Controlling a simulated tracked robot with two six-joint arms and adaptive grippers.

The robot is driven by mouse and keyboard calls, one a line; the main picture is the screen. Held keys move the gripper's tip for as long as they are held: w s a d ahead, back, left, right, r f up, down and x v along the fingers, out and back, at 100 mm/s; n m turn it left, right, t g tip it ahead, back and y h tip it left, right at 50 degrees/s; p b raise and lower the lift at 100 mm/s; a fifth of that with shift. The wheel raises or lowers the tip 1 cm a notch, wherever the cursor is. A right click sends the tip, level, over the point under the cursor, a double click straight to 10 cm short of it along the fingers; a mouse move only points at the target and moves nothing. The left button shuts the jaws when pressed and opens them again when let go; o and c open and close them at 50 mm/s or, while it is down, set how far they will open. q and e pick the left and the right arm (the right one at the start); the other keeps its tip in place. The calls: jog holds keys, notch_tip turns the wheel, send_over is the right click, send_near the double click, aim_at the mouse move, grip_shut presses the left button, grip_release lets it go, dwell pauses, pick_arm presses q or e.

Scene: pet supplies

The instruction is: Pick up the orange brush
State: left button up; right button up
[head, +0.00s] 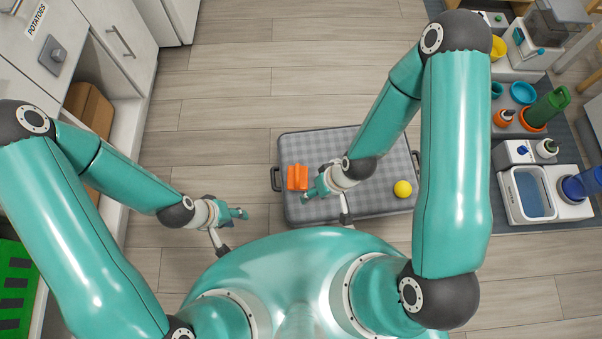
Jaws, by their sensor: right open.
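The orange brush (297,171) lies on the left part of a grey checked pad (372,150) on the floor. My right gripper (309,189) is open, just to the lower right of the brush, with its fingers pointing left. It overlaps or nearly meets the brush's lower right corner in the picture; I cannot tell whether it touches. My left gripper (240,213) is over the wooden floor, left of the pad and apart from the brush. Nothing shows in it, and its fingers are too small to tell if they are open.
A yellow ball (402,189) sits on the pad's right side. On the right are a blue-filled basin (533,191), a green bottle (547,107) and several bowls on a dark mat. A cardboard box (88,112) stands at the left cabinets. The floor beyond the pad is clear.

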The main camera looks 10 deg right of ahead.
jog(key=w+a+f+n+b, duration=0.1)
jog(key=w+f+n+b, duration=0.45)
jog(key=n, duration=1.05)
jog(key=n+h+b, duration=0.2)
jog(key=n+b, duration=0.1)
jog(key=n, duration=1.3)
send_near(298, 173)
jog(key=f+b, duration=0.1)
jog(key=f, duration=0.1)
jog(key=a+f+b, duration=0.1)
jog(key=b, duration=0.1)
jog(key=f+b, duration=0.1)
jog(key=f, duration=0.1)
jog(key=shift+w+a+f+b, duration=0.1)
jog(key=shift+a+f+b, duration=0.2)
jog(key=shift+a+f, duration=0.1)
notch_tip(298, 173, down, 5)
jog(key=shift+w+r+b, duration=0.1)
jog(key=shift+r+b, duration=0.15)
jog(key=shift+b, duration=0.95)
jog(key=shift+a+f, duration=0.15)
jog(key=shift+f, duration=0.25)
jog(key=shift+r, duration=0.1)
grip_shut()
